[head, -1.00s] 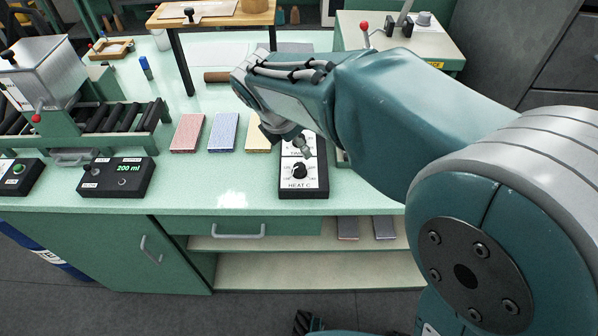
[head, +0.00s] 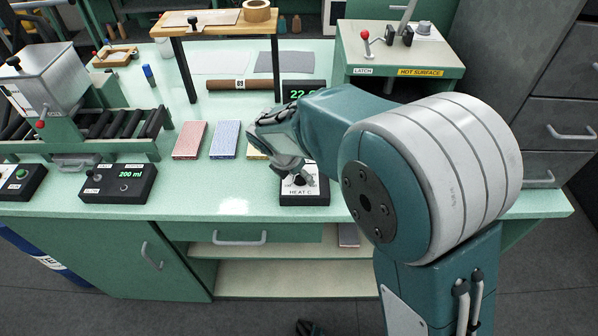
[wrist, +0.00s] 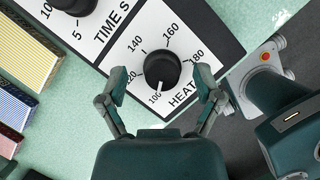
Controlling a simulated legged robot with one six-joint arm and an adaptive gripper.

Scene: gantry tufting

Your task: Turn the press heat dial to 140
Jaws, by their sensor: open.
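The heat dial (wrist: 162,68) is a round black knob on a white plate marked HEAT, with 100, 140, 160 and 180 legible around it. Its white pointer mark is at 100. My gripper (wrist: 160,88) is open, with one finger on either side of the dial in the wrist view; I cannot tell if they touch it. In the head view my gripper (head: 293,172) is over the dial panel (head: 304,197) and partly hides the dial.
The time dial (wrist: 76,5) is beside the heat dial on the same panel. Pink (head: 190,140) and blue (head: 225,139) blocks lie left of my gripper. The press (head: 400,55), with a hot surface label, stands behind right.

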